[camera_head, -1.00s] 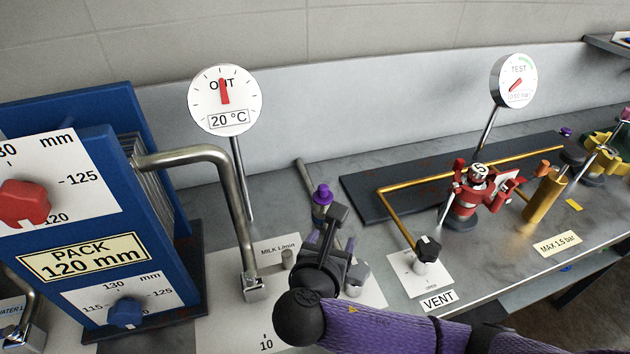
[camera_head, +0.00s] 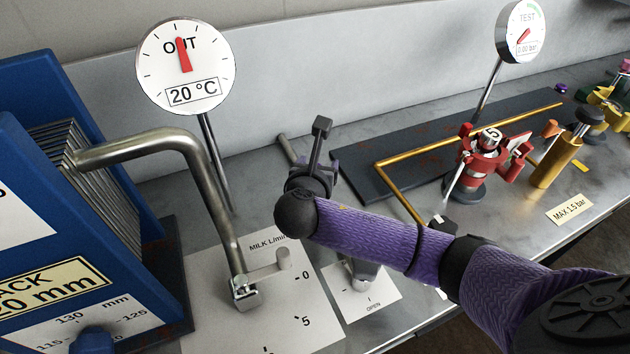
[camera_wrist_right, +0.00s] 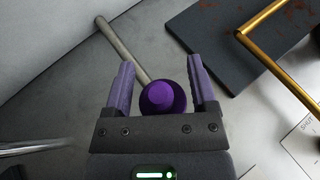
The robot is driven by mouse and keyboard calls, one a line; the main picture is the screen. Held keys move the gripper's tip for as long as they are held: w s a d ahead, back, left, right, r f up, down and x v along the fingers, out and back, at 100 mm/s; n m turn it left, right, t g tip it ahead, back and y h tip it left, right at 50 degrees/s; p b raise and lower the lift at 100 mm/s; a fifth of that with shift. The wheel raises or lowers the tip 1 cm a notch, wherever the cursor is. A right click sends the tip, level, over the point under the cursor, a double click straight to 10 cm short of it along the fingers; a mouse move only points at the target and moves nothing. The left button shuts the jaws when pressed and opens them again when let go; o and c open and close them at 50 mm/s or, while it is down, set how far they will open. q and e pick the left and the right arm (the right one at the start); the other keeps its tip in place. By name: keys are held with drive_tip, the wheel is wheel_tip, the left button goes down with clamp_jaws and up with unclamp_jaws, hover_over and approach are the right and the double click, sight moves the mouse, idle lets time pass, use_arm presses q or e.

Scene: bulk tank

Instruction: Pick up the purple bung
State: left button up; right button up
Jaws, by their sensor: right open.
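The purple bung (camera_wrist_right: 162,97) shows in the right wrist view between the two purple fingers of my right gripper (camera_wrist_right: 160,78). The fingers are open, one on each side of the bung, with gaps to it. How deep the fingers reach beside it I cannot tell. In the head view my right gripper (camera_head: 318,165) is over the counter behind the MILK scale plate, and its own wrist and arm hide the bung there. My left gripper is not in view.
A grey rod (camera_wrist_right: 118,45) lies behind the bung. A dark slab (camera_head: 365,180) with a brass pipe (camera_head: 398,190) is to the right. A bent steel pipe (camera_head: 205,160) and the OUT gauge (camera_head: 186,66) stand to the left. A red valve (camera_head: 484,158) stands further right.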

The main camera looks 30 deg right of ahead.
clamp_jaws()
idle(0.3)
